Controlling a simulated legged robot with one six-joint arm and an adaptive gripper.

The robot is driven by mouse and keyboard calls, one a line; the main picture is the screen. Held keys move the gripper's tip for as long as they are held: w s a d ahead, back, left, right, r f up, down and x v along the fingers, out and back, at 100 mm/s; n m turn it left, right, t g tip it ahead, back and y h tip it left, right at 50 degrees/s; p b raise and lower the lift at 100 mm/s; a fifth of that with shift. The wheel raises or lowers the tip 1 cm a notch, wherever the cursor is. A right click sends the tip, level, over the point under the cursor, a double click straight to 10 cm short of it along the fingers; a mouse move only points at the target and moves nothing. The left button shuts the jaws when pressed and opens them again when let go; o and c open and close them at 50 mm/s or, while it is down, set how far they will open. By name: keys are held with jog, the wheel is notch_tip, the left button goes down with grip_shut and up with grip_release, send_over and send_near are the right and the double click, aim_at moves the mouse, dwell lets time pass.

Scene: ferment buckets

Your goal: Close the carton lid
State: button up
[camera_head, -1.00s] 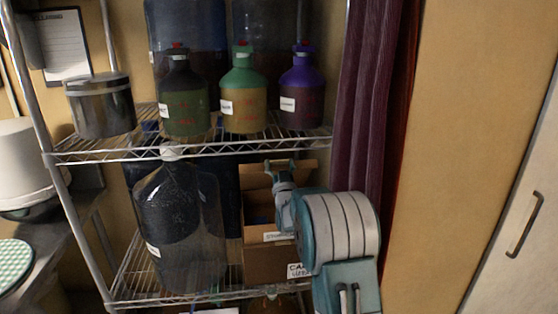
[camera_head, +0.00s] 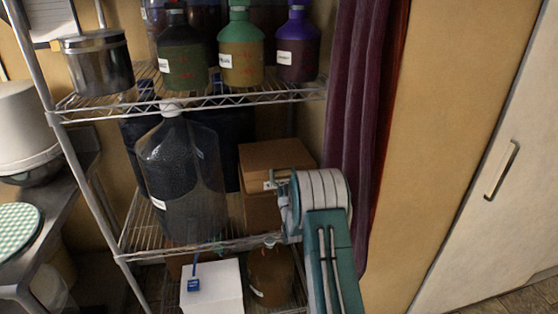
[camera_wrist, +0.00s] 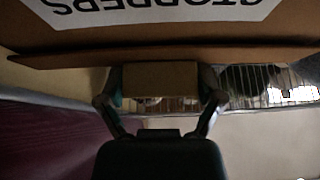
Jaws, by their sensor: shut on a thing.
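The brown carton (camera_head: 260,213) stands on the middle shelf, right of the large dark bottle. Its lid (camera_head: 275,154) lies across the top and looks down or nearly down; whether it is fully seated I cannot tell. My gripper (camera_head: 279,184) is at the front edge of the lid, partly hidden by my arm. In the wrist view my gripper (camera_wrist: 160,88) has its fingers on both sides of a small cardboard tab (camera_wrist: 160,77). A wide cardboard panel with an upside-down STOPPERS label (camera_wrist: 155,10) fills the top of that view.
The large dark bottle (camera_head: 182,180) stands close left of the carton. The wire shelf above (camera_head: 200,102) holds several coloured bottles and a metal pot (camera_head: 98,64). A purple curtain (camera_head: 352,110) hangs to the right. A white box (camera_head: 212,287) and a brown jar (camera_head: 270,273) are below.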

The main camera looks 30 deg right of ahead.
aim_at(281, 180)
jog(key=shift+f, duration=0.9)
jog(key=shift+s+a+f, duration=0.1)
jog(key=shift+a+f, duration=0.25)
jog(key=shift+f, duration=0.25)
jog(key=o, duration=1.1)
jog(key=shift+c, duration=0.2)
jog(key=shift+r, duration=0.2)
jog(key=v, duration=1.2)
